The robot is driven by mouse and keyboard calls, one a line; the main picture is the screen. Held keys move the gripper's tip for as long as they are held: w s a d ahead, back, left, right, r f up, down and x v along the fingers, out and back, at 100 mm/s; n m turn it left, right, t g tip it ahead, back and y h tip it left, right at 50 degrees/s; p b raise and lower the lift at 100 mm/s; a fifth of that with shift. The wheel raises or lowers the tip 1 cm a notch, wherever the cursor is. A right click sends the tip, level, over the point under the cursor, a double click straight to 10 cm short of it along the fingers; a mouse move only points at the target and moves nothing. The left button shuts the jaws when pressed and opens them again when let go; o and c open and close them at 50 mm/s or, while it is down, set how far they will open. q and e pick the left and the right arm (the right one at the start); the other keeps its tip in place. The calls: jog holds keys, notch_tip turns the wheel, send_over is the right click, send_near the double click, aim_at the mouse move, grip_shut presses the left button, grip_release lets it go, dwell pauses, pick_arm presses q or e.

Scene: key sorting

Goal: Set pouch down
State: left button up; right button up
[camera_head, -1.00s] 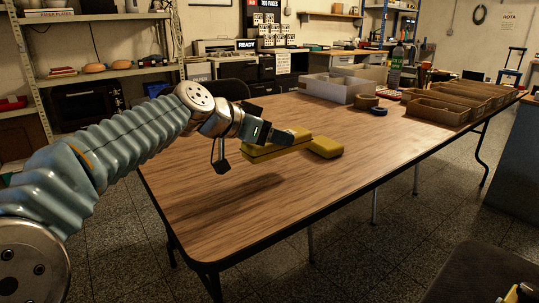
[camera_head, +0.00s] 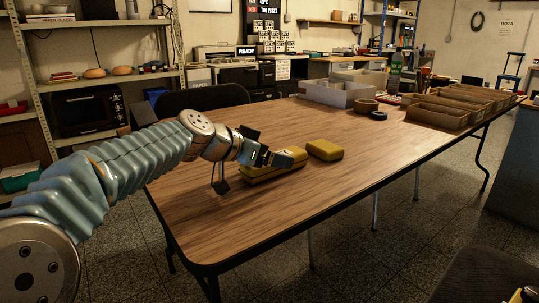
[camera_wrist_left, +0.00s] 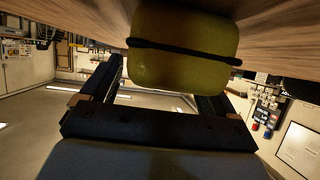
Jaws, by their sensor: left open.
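A yellow pouch (camera_head: 272,173) with a dark band lies on the wooden table (camera_head: 225,225), near the table's left end. My left gripper (camera_head: 287,158) is at the pouch and covers part of its top. The wrist view shows the gripper's two dark fingers (camera_wrist_left: 158,88) open, with the banded pouch (camera_wrist_left: 180,65) at and just past their tips. I cannot tell whether a finger still touches it. A second yellow pouch (camera_head: 325,150) lies just right of the first, a small gap apart. My right gripper is out of view.
Brown open trays (camera_head: 440,117) stand at the far right of the table. The table's front half is clear.

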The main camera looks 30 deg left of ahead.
pick_arm(q)
jog(key=v, duration=1.2)
